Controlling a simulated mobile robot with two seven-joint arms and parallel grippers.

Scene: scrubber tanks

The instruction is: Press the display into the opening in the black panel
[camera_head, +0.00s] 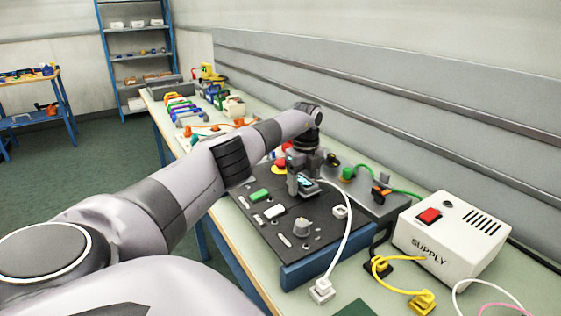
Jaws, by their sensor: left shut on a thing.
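The black panel (266,233) lies on the bench, tilted on a blue-edged base. My left gripper (303,190) is over the far part of the panel, pointing down. It is shut on the display (305,181), a small part with a light-blue face, held at or just above the panel's surface. I cannot tell whether the display touches the panel. The opening is not clearly visible; the gripper hides that part of the panel. My right gripper is not in view.
The panel carries a green part (260,195), a grey knob (302,227) and a red button (281,162). A white supply box (450,240) stands to the right.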

